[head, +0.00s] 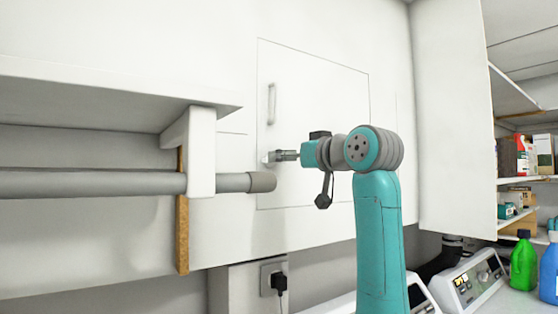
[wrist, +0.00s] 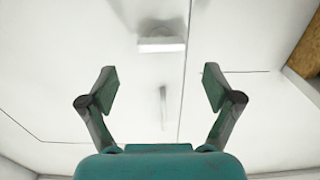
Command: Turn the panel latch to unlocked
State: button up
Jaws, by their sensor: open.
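The white cabinet panel (head: 315,85) faces me, with a thin outline around it. Its latch (head: 267,158) sits low near the panel's left edge, partly hidden behind my gripper (head: 286,156). In the wrist view the latch (wrist: 161,44) is a pale bar on a round base, lying level across the picture. My gripper (wrist: 161,82) is open there, with its two fingers wide apart and nothing between them at the tips. The latch shows above and beyond the fingertips; I cannot tell the exact gap.
A vertical bar handle (head: 271,103) is on the panel above the latch. A shelf (head: 110,95) with a grey rail (head: 95,184) juts out at left, its end close to the latch. A socket with a plug (head: 279,282) is below. Bottles and instruments stand at right.

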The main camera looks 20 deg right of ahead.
jog(key=x, duration=0.6)
jog(key=shift+a, duration=0.1)
jog(key=c, duration=1.1)
jog(key=shift+c, duration=0.2)
jog(key=shift+n, duration=0.3)
jog(key=shift+s+a+f+n, duration=0.1)
jog(key=shift+f+n, duration=0.05)
jog(key=shift+n, duration=4.15)
jog(key=shift+a+f+n, duration=0.1)
jog(key=shift+f+n, duration=0.05)
jog(key=shift+n, duration=4.15)
